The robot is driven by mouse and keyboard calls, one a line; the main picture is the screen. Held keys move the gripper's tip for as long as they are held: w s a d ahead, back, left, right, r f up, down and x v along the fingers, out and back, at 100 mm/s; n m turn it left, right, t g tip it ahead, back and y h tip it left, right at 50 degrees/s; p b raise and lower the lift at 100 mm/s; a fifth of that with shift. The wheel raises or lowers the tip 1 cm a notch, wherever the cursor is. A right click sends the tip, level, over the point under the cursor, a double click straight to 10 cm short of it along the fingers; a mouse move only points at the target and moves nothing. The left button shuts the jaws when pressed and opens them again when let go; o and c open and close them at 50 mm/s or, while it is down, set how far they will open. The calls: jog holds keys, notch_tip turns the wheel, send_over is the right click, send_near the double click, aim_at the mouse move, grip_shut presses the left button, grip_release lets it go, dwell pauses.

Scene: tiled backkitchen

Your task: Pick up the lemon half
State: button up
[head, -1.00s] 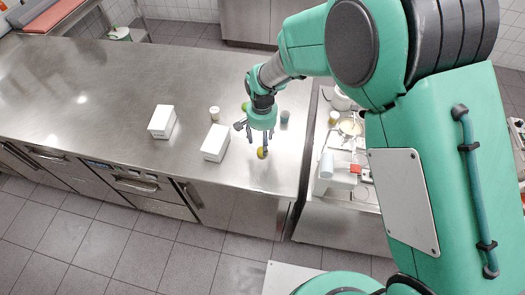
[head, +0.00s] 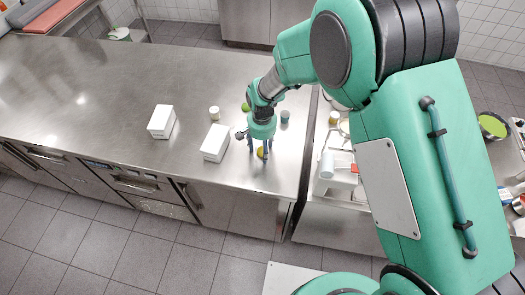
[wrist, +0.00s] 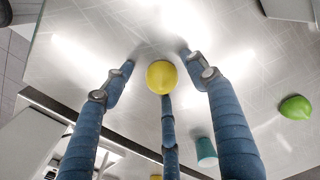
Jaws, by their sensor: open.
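The lemon half (head: 261,153) is a small yellow round piece on the steel counter (head: 90,75), near its front edge. In the wrist view the lemon half (wrist: 161,77) lies between the fingertips, with its rounded yellow side showing. My gripper (head: 258,156) points down over it, its fingers spread around it. In the wrist view my gripper (wrist: 160,73) is open, with two fingers on either side of the lemon half and one below it in the picture. Whether any finger touches it, I cannot tell.
Two white boxes (head: 161,121) (head: 215,142) and a white cup (head: 214,112) stand left of my gripper. A teal cup (head: 285,116) and a green piece (wrist: 295,107) are close by. The counter is clear farther left.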

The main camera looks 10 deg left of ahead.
jog(key=shift+c, duration=0.5)
jog(key=c, duration=1.1)
jog(key=shift+c, duration=0.2)
jog(key=shift+r, duration=0.95)
jog(key=shift+s+d+r+p, duration=0.1)
jog(key=shift+s+r+p, duration=0.05)
jog(key=shift+r, duration=0.3)
jog(key=shift+s+d+r+p, duration=0.1)
jog(key=shift+r+p, duration=0.05)
jog(key=shift+r, duration=0.3)
jog(key=s+d, duration=0.2)
jog(key=s, duration=0.2)
jog(key=s+d+r, duration=0.1)
jog(key=s+d, duration=0.2)
jog(key=s, duration=0.2)
jog(key=s+d+p, duration=0.1)
jog(key=s+d, duration=0.1)
jog(key=s, duration=0.2)
jog(key=shift+s+d+r, duration=0.15)
jog(key=shift+d, duration=0.2)
